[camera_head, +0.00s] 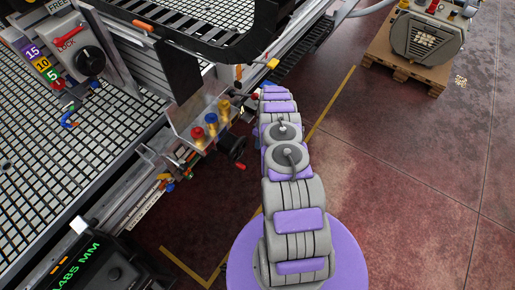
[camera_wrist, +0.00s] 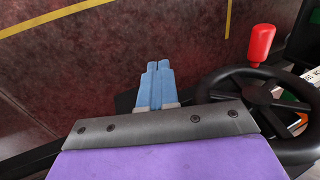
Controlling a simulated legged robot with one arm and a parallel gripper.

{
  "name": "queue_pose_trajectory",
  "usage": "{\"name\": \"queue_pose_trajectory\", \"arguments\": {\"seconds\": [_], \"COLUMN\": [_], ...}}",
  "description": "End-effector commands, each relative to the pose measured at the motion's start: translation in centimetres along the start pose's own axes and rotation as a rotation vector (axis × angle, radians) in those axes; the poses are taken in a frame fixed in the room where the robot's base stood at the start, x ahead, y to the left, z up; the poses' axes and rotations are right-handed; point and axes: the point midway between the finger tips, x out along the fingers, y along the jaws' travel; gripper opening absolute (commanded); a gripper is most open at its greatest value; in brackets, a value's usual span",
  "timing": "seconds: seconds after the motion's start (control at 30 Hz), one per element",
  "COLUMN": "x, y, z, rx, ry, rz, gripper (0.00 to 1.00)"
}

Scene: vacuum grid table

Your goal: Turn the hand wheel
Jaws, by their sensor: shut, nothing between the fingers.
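The black hand wheel (camera_wrist: 262,88) shows at the right of the wrist view, with a red knob handle (camera_wrist: 262,44) standing up from its rim. Its lower part is partly hidden behind my wrist. In the head view the small dark hand wheel (camera_head: 233,147) sits on the table's side, left of my arm. My gripper (camera_wrist: 159,65) has light blue fingers, shut together and empty. In the wrist view they are left of the wheel, apart from the red handle. In the head view I cannot make out the fingers.
The grid table (camera_head: 70,140) fills the left side. A panel with a black knob (camera_head: 90,61) and red and yellow fittings (camera_head: 211,121) line its edge. A digital readout box (camera_head: 95,268) stands bottom left. A pump on a pallet (camera_head: 428,38) is far right.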

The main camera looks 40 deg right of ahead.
Motion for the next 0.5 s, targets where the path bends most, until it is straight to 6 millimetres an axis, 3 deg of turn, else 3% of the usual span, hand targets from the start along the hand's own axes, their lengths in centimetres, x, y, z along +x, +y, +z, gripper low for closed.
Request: {"name": "queue_pose_trajectory", "arguments": {"seconds": [0.5], "x": [-0.6], "y": [5.6], "z": [-0.1], "rx": [0.002], "ry": [0.014], "rz": [0.006], "gripper": [0.00]}}
